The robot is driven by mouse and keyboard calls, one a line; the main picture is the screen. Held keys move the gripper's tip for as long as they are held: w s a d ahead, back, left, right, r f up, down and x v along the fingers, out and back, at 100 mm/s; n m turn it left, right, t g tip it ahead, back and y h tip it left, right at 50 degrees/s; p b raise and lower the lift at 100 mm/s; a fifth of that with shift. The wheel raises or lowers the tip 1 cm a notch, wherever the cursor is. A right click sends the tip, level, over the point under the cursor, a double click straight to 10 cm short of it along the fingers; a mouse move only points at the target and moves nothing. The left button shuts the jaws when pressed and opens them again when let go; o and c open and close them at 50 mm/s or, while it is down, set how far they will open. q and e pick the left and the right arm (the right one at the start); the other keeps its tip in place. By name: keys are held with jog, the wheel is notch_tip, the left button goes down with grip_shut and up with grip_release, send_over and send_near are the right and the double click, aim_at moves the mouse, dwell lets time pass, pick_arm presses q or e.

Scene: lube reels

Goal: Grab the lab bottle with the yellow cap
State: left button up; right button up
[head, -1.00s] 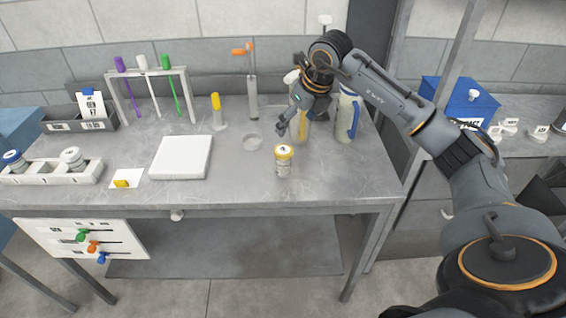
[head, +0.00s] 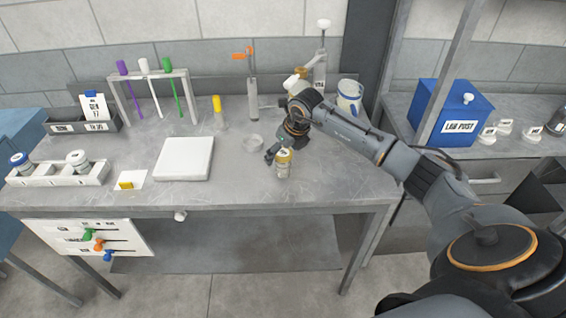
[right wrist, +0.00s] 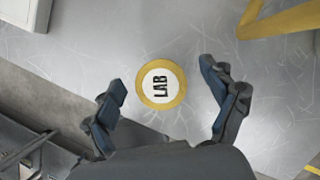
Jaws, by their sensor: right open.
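The lab bottle with the yellow cap (head: 283,164) stands upright on the grey table near its front edge. In the right wrist view its round cap (right wrist: 162,85) shows from above, a white top marked LAB with a yellow rim. My right gripper (head: 276,156) is at the bottle, coming from behind it in the head view. In the right wrist view my right gripper (right wrist: 170,105) is open, with one finger on each side of the cap and a gap on both sides. My left gripper is not in view.
A white jug (head: 349,97) stands at the back right. The table's front edge (head: 240,209) is close.

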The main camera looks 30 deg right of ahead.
jog(key=shift+c, duration=0.4)
jog(key=c, duration=1.6)
jog(key=shift+c, duration=0.2)
